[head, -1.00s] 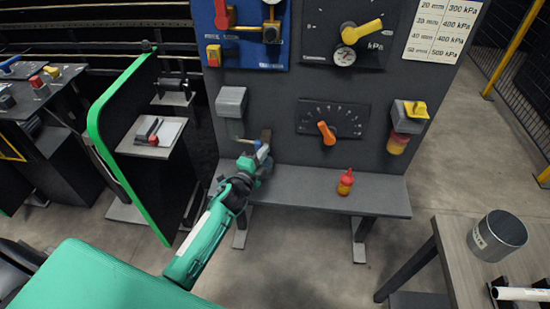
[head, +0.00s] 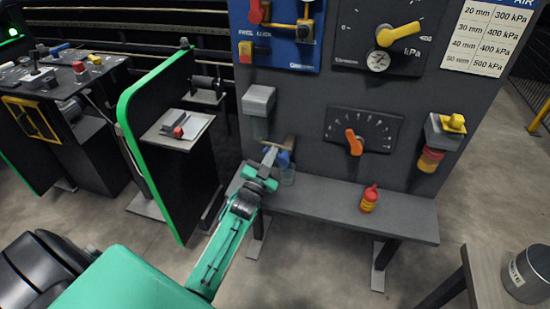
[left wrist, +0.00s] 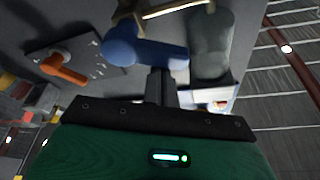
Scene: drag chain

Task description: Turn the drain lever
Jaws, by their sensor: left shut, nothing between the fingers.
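The blue drain lever (head: 284,158) sits on the brass fitting (head: 291,142) low on the dark panel, under the grey filter box (head: 259,99). In the left wrist view the lever (left wrist: 145,48) is a rounded blue handle lying across the picture, with the brass fitting (left wrist: 165,11) behind it. My left gripper (head: 269,155) is shut and empty, close beside the lever. Its fingers (left wrist: 160,80) point at the blue handle in the wrist view; I cannot tell whether they touch it. My right gripper is not in view.
A grey shelf (head: 345,208) juts out below the lever and carries a red and yellow bottle (head: 369,198). A dial with an orange knob (head: 354,142) is to the right. A green-edged partition (head: 125,125) stands to the left.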

